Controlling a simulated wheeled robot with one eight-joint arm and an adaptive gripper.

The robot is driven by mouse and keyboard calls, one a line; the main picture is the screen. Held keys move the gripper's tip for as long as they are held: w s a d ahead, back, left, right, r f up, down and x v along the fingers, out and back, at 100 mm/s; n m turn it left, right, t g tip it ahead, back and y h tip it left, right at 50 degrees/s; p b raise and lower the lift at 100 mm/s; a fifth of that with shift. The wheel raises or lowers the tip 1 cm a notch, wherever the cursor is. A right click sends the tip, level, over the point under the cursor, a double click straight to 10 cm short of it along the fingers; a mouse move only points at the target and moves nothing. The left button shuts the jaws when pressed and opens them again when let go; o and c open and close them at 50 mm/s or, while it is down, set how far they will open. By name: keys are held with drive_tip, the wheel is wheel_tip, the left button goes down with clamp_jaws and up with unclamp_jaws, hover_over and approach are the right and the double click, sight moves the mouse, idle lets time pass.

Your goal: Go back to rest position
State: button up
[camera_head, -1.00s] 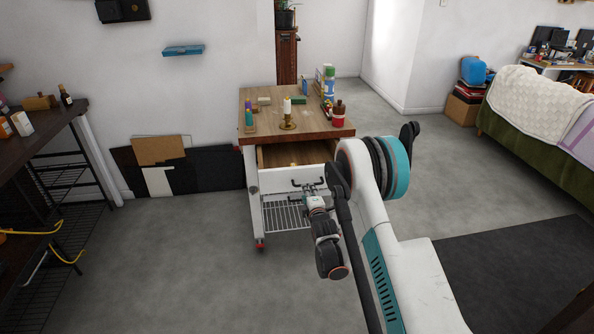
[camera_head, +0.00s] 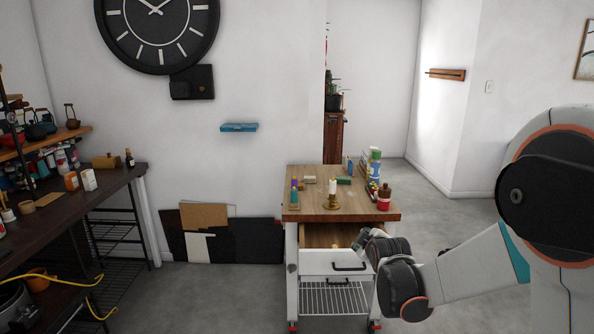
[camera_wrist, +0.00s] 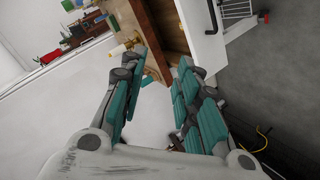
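My gripper (camera_wrist: 157,72) shows in the wrist view with its two teal-padded fingers spread apart and nothing between them. In the head view my forearm and wrist reach in from the right, in front of the cart's right side; the fingers cannot be made out clearly there. The white cart with a wooden top (camera_head: 310,207) stands ahead. Its drawer (camera_head: 318,262) is pulled partly open, and it also shows in the wrist view (camera_wrist: 203,35), beyond the fingers.
A candle in a brass holder (camera_head: 332,199), a red bottle (camera_head: 384,198) and other small items stand on the cart top. A dark shelf table (camera_head: 110,185) is at the left. Boards (camera_head: 250,240) lean on the wall. Floor between shelf and cart is clear.

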drive_tip(key=s+r+m+g, duration=0.1)
drive_tip(key=s+r+m, duration=0.25)
drive_tip(key=s, duration=0.55)
drive_tip(key=s+r+m+g, duration=0.15)
drive_tip(key=s+r, duration=0.25)
drive_tip(key=s, duration=0.5)
drive_tip(key=s+f+m+g, duration=0.2)
drive_tip(key=s+m, duration=0.3)
drive_tip(key=s, duration=1.6)
drive_tip(key=shift+s+d+f+m+g, duration=0.15)
drive_tip(key=shift+s+f+m+g, duration=0.1)
drive_tip(key=shift+m+g, duration=0.15)
